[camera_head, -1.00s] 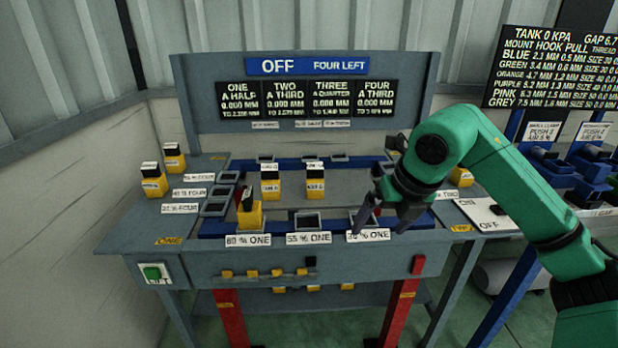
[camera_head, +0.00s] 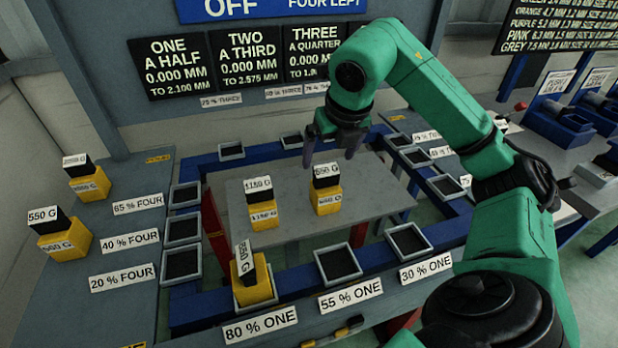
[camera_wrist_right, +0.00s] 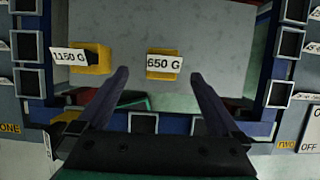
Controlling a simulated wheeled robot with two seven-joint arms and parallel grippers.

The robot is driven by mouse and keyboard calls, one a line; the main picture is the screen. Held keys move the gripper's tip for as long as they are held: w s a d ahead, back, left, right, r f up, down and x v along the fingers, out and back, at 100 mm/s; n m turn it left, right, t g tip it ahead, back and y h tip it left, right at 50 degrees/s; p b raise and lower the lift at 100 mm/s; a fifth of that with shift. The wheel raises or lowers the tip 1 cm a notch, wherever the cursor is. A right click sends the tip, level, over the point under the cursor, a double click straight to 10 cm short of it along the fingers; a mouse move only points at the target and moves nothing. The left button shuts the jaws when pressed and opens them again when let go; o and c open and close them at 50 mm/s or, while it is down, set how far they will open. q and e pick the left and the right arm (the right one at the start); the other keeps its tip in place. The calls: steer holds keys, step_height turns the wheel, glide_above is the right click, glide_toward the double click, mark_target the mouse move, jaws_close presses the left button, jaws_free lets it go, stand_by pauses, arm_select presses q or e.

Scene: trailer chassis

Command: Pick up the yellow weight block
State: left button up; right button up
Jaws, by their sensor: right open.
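Several yellow weight blocks with black tops and white labels are in view. The one marked 650 G (camera_head: 326,202) stands upright on the grey middle plate (camera_head: 300,222), right of the 1150 G block (camera_head: 263,215). My right gripper (camera_head: 331,160) is open and empty, fingers pointing down, just above and behind the 650 G block. In the right wrist view, the 650 G block (camera_wrist_right: 162,74) lies between the lines of the open fingertips (camera_wrist_right: 159,76), apart from both; the 1150 G block (camera_wrist_right: 97,57) is left. My left gripper is not in view.
A yellow block (camera_head: 256,288) sits in the 80 % ONE socket. Two more blocks, front (camera_head: 64,240) and rear (camera_head: 90,185), stand on the left shelf. Empty sockets, such as the 55 % ONE socket (camera_head: 338,264), line the blue frame (camera_head: 300,283). A sign board stands behind.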

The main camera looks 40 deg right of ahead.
mark_target(324, 186)
steer(key=f, duration=0.6)
steer(key=shift+w+d+b, duration=0.3)
steer(key=shift+d+b, duration=0.05)
steer(key=shift+d, duration=0.05)
steer(key=x, duration=0.6)
steer(key=shift+w+d+f+p, duration=0.1)
steer(key=shift+p, duration=0.3)
steer(key=shift+w+d+f, duration=0.1)
steer(key=shift+w+f, duration=0.1)
steer(key=shift+f, duration=0.1)
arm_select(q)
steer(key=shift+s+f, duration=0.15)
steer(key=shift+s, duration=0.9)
arm_select(e)
steer(key=shift+r, duration=0.1)
jaws_close()
